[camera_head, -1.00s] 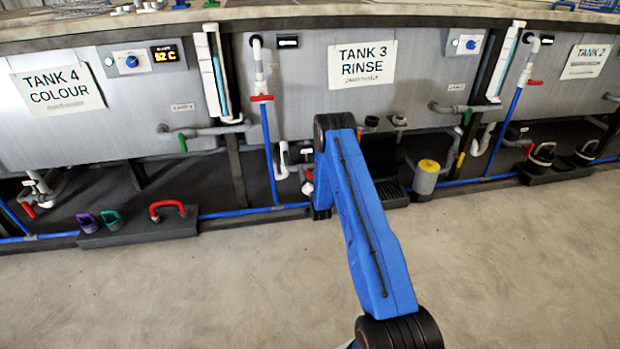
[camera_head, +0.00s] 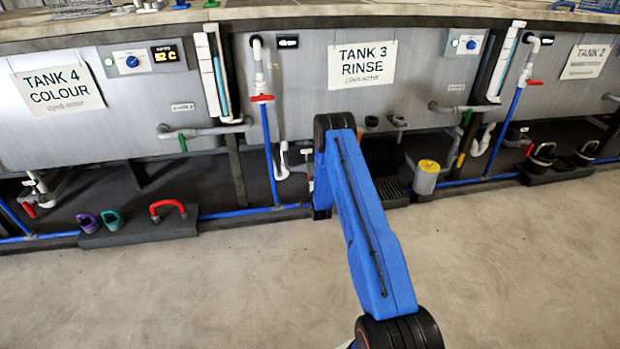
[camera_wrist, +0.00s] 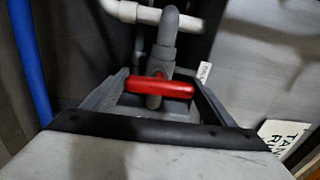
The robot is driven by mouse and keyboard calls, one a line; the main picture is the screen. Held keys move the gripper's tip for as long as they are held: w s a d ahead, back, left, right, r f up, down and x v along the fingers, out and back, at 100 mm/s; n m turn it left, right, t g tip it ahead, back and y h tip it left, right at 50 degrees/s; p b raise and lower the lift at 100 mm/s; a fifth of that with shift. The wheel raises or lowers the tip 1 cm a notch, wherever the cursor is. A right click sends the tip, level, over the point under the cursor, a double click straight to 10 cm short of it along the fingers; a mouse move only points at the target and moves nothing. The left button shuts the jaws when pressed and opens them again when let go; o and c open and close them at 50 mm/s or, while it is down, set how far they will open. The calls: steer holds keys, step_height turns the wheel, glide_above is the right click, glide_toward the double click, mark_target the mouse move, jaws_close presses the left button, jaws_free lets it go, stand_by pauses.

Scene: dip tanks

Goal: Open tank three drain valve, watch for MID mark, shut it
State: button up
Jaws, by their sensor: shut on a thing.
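In the wrist view a red valve handle (camera_wrist: 160,86) on a grey pipe lies crosswise between the fingers of my gripper (camera_wrist: 157,92), which is shut on it. A small white tag, its text unreadable, hangs just right of the handle. In the head view my blue arm hides the gripper and most of the valve under tank three (camera_head: 430,75), whose sign reads RINSE. A white level tube (camera_head: 503,62) stands at the tank's right end. I cannot read a MID mark or a clear level on it.
A red-handled valve (camera_head: 262,98) sits on the blue pipe left of my arm. A grey canister with a yellow top (camera_head: 427,172) stands right of it. A tray (camera_head: 140,230) with purple, teal and red handled things lies on the left. The floor in front is clear.

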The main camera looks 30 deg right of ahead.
steer(key=shift+d+m, duration=0.1)
steer(key=shift+m, duration=0.3)
steer(key=o, duration=1)
steer(key=shift+o, duration=0.2)
steer(key=v, duration=1.7)
steer(key=shift+s, duration=0.25)
steer(key=shift+r, duration=0.1)
